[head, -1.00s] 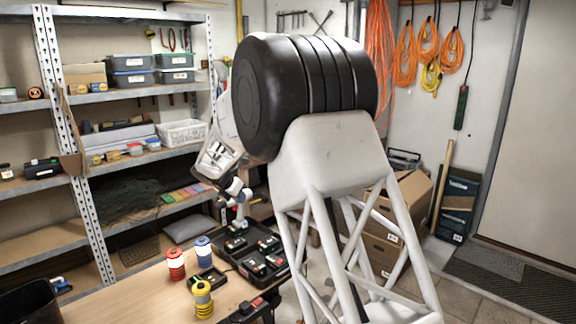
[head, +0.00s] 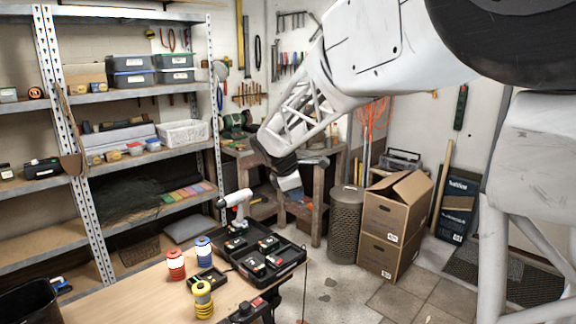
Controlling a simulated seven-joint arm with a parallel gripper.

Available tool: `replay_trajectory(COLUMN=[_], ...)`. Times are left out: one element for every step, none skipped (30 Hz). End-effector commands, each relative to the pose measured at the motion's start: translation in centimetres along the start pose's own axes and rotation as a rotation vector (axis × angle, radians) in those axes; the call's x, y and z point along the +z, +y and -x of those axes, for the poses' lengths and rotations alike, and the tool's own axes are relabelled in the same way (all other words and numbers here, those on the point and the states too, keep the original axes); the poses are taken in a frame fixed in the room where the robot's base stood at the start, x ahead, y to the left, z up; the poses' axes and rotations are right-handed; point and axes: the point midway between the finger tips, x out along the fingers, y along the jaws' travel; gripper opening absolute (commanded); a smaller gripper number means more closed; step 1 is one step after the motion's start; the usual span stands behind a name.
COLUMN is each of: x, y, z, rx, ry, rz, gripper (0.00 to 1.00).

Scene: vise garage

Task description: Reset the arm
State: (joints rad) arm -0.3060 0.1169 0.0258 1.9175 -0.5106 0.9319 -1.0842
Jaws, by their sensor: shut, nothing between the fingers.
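My arm comes in from the upper right in the head view, with its white link and lattice forearm reaching left and down. The forearm ends in a dark wrist joint, with my gripper (head: 290,184) as a small pale end below it. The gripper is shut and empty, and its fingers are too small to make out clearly. It appears above and to the right of the white drill (head: 238,210) in the picture, apart from the things on the wooden table (head: 130,292).
The table holds a black tray (head: 289,256), a red spool (head: 176,264), a blue spool (head: 203,249) and a yellow spool (head: 203,299). Metal shelving (head: 103,240) stands left. A workbench (head: 316,190), mesh bin (head: 345,214) and cardboard boxes (head: 388,222) stand behind.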

Motion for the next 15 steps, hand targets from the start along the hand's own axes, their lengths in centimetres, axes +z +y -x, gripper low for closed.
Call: replay_trajectory(x=[1.0, 1.4, 2.1, 2.5, 3.0, 3.6, 4.0, 4.4, 4.9, 5.3, 5.7, 6.2, 6.5, 6.8, 7.3], y=[-1.1, -1.8, -2.6, -3.3, -4.0, -4.8, -5.5, -6.2, -7.1, -7.8, -8.5, -9.3, -10.1, -10.8, -11.7], z=[0.5, 0.7, 1.0, 1.2, 1.4, 1.6, 1.8, 2.0, 2.2, 2.4, 2.6, 2.8, 3.0, 3.1, 3.4], rx=[-0.004, -0.008, -0.012, -0.016, -0.02, -0.024, -0.028, -0.032, -0.037, -0.041, -0.045, -0.05, -0.054, -0.059, -0.063], ry=[0.006, 0.011, 0.017, 0.02, 0.024, 0.03, 0.034, 0.038, 0.043, 0.047, 0.051, 0.056, 0.06, 0.063, 0.068], rz=[-0.043, -0.069, -0.107, -0.133, -0.16, -0.197, -0.222, -0.249, -0.285, -0.312, -0.34, -0.375, -0.402, -0.428, -0.464], gripper=[0.0, 0.0, 0.0, 0.0, 0.0, 0.0, 0.0, 0.0, 0.0, 0.0, 0.0, 0.0, 0.0, 0.0, 0.0])
